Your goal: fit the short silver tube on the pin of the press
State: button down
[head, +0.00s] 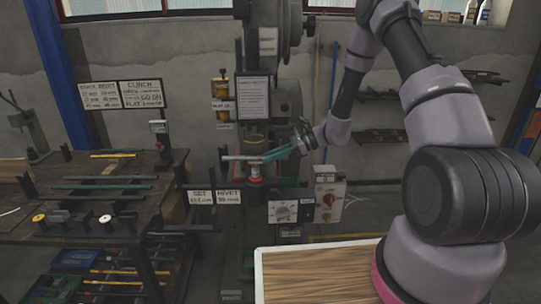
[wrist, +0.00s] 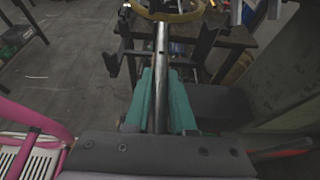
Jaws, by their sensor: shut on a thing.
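The silver tube (head: 238,158) lies roughly level in the head view, across the front of the press (head: 285,100). My gripper (head: 267,157) comes from the right, its teal fingers shut on the tube. In the wrist view the tube (wrist: 161,50) runs away from me between the fingers (wrist: 160,95). A red and pale metal piece (head: 254,184) stands on the press just below the tube. I cannot make out the pin clearly, nor whether the tube touches it.
A dark bench (head: 95,225) with several coloured rods stands left. A control box with a red knob (head: 328,198) is right of the press. A wood-topped tray (head: 320,275) is in front.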

jog(key=shift+f, duration=0.7)
jog(key=c, duration=0.7)
grip_release()
jog(key=v, duration=1)
jog(key=shift+d+r, duration=0.15)
jog(key=shift+d, duration=0.2)
